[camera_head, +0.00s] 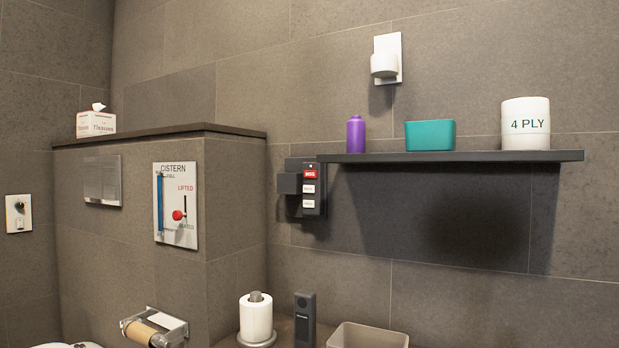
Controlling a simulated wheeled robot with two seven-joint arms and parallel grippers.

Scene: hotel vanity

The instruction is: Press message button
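A dark wall-mounted phone unit (293,188) is fixed to the tiled wall, just left of the dark shelf. Its front panel carries a red button (310,174) at the top, with lettering that looks like "MSG". Two white buttons sit below it, the upper white button (309,188) and the lower white button (308,204); their labels are too small to read. Nothing touches or covers the red button. Neither of my grippers is in view.
The dark shelf (560,156) juts out close to the unit's right, bearing a purple bottle (355,134), teal box (430,135) and white roll (526,123). A cistern panel (176,205) is left. Below stand a paper roll (256,318), dark handset (305,318) and bin (367,337).

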